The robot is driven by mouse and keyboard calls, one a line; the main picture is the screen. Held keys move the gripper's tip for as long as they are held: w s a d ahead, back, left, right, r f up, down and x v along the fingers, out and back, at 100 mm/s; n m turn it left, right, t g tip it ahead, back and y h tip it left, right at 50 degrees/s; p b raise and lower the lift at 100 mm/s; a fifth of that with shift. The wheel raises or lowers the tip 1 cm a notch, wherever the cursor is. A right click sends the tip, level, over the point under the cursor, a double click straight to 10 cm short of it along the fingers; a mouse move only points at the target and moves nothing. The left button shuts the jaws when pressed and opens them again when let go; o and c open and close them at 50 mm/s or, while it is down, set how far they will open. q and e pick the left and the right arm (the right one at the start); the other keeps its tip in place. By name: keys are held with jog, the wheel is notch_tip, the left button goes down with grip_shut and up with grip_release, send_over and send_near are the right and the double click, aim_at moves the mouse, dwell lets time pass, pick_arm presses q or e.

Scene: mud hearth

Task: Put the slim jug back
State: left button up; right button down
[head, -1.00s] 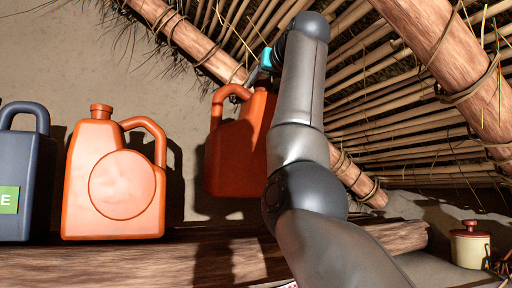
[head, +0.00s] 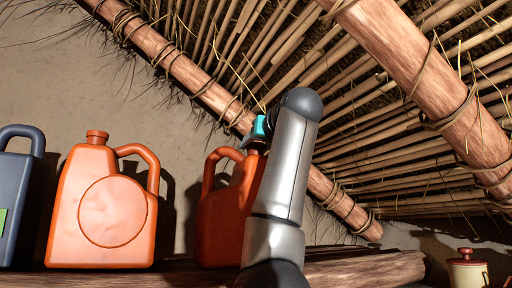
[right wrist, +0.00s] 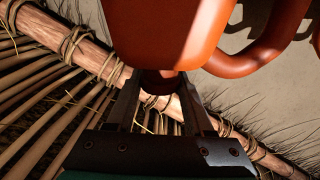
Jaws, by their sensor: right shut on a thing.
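The slim orange jug (head: 222,222) is in my right gripper (head: 258,142), partly hidden behind my right arm in the head view. It is upright, with its handle to the left and its base level with the wooden shelf (head: 345,265). I cannot tell whether it touches the shelf. In the right wrist view the fingers (right wrist: 160,95) are closed on the neck of the jug (right wrist: 160,35). My left gripper is not in view.
A wider orange jug (head: 105,215) with a round front stands left of the held jug, with a gap between. A dark blue jug (head: 18,190) stands at the far left. Sloping roof poles (head: 190,75) hang close above my gripper. A cream pot (head: 467,270) sits at lower right.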

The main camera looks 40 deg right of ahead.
jog(key=shift+c, duration=1.4)
grip_release()
jog(key=shift+s+a, duration=0.1)
jog(key=shift+s, duration=0.15)
jog(key=b+v, duration=0.4)
jog(key=v, duration=0.7)
jog(key=shift+s, duration=0.3)
